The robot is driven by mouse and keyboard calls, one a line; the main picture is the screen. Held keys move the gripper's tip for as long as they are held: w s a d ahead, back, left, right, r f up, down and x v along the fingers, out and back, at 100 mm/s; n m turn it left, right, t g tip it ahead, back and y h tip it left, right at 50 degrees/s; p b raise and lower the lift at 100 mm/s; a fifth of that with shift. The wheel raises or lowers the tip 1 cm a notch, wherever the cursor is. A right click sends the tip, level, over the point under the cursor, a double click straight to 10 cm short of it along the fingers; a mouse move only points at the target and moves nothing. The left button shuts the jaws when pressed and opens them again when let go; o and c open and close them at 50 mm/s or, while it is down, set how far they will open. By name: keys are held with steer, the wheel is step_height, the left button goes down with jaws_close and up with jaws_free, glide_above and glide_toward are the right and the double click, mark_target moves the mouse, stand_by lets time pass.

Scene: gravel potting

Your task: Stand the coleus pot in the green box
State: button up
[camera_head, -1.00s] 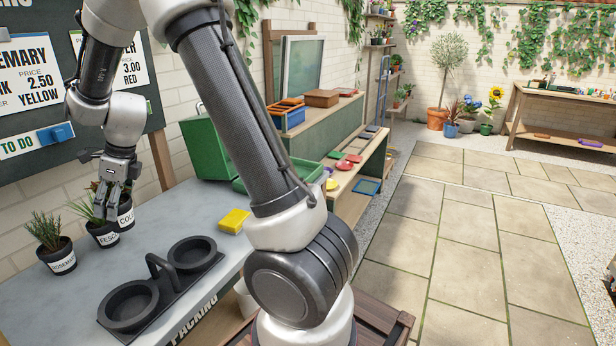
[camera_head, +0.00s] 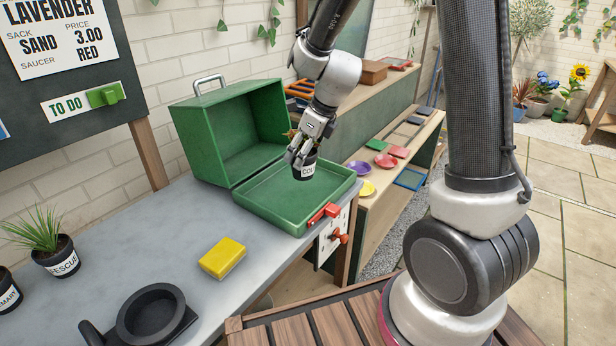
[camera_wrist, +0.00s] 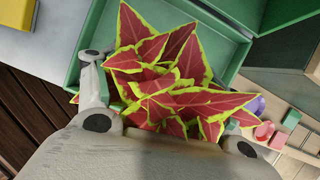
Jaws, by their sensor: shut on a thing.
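The coleus pot (camera_head: 304,171) is black with a white label reading "COL", partly hidden by my fingers. My gripper (camera_head: 302,155) is shut on it and holds it over the lid side of the green box. In the wrist view the coleus's red leaves with lime edges (camera_wrist: 165,80) fill the middle and hide the pot. The green box (camera_head: 215,135) stands open on the grey bench, its deep half upright at the back and its shallow half flat in front. I cannot tell whether the pot touches the box floor.
A yellow sponge-like block (camera_head: 222,258) lies left of the box. Shelves with coloured saucers (camera_head: 386,160) are to the right.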

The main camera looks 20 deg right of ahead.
mark_target(305, 172)
steer(key=shift+w+d+f, duration=0.1)
steer(key=shift+d+f, duration=0.1)
steer(key=shift+f, duration=0.45)
steer(key=shift+w+d+f, duration=0.1)
steer(key=shift+d+f, duration=0.1)
steer(key=shift+f, duration=0.4)
steer(key=shift+s+f, duration=0.1)
steer(key=shift+f, duration=1.9)
steer(key=shift+f, duration=0.1)
steer(key=o, duration=1.3)
steer(key=shift+o, duration=0.2)
steer(key=shift+a, duration=0.1)
